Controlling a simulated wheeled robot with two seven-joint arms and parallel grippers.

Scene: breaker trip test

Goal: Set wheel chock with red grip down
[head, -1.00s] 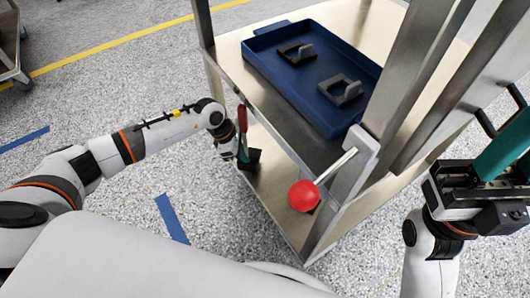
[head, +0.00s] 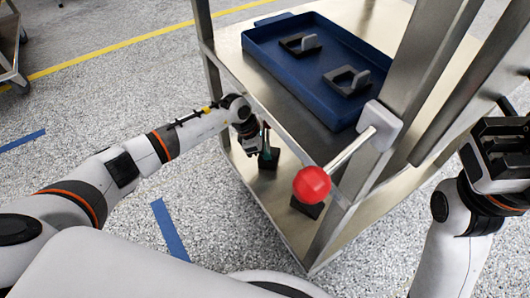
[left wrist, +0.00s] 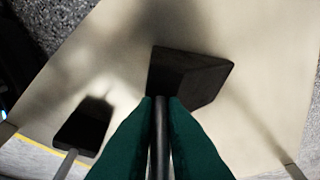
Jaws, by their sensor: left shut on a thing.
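My left gripper (head: 262,142) is over the cart's lower shelf in the head view. Its green fingers (left wrist: 160,130) are shut on the upright dark stem of a black wheel chock (left wrist: 188,75). The chock's block (head: 268,158) shows just below the fingers, at or just above the shelf; I cannot tell if it touches. Its red grip is mostly hidden by the gripper. A second black block (left wrist: 83,127) with a pale stem is on the shelf; it shows under the red ball in the head view (head: 307,208). My right gripper (head: 500,150) is at the right edge, fingers not visible.
The cart's upper shelf holds a blue tray (head: 290,72) with two dark pieces with grey tabs. A lever with a red ball (head: 312,184) juts out at the cart's near corner. Metal posts (head: 425,75) rise on the right. The lower shelf (head: 285,228) has bare room.

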